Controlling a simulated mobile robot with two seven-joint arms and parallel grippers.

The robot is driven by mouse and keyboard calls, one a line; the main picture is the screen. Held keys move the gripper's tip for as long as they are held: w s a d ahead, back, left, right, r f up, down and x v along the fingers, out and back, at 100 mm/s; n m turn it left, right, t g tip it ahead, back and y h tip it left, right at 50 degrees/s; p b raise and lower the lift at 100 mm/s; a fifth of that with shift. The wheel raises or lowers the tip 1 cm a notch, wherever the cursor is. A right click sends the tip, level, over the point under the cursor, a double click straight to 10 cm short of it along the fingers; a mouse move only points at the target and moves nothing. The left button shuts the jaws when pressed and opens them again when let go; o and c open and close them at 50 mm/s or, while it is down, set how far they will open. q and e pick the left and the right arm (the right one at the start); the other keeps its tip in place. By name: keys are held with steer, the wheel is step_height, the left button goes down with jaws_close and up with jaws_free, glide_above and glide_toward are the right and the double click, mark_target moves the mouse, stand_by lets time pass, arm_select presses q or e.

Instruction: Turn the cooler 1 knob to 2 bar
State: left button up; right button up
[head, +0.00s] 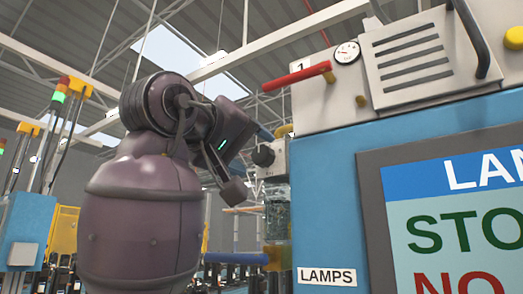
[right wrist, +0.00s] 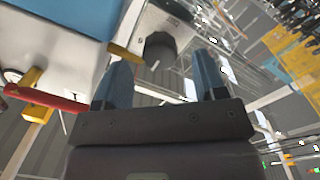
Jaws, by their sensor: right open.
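A black round knob (head: 263,156) sticks out of the left side of a small light-grey unit (head: 279,160) beside the blue cabinet. I cannot read a cooler number on this unit. In the right wrist view the knob (right wrist: 160,51) is ahead of my right gripper (right wrist: 160,78), roughly in line with the gap between its two blue fingers. The fingers are apart and nothing is between them. In the head view my right gripper (head: 257,138) is close to the knob, its fingers partly hidden. A round dial gauge (head: 347,52) sits on the upper housing; its reading is too small to tell.
A red lever (head: 296,76) sticks out left above the unit, beside a "1" label (head: 299,65). A blue lever (head: 236,257) is below. A clear bowl (head: 277,213) hangs under the unit. The blue cabinet (head: 325,190) with a LAMPS screen fills the right.

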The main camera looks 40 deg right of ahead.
mark_target(259, 155)
arm_select(q)
steer(key=shift+s+p, duration=0.3)
steer(key=shift+p, duration=0.05)
arm_select(e)
steer(key=shift+x, duration=1.9)
steer(key=c, duration=0.9)
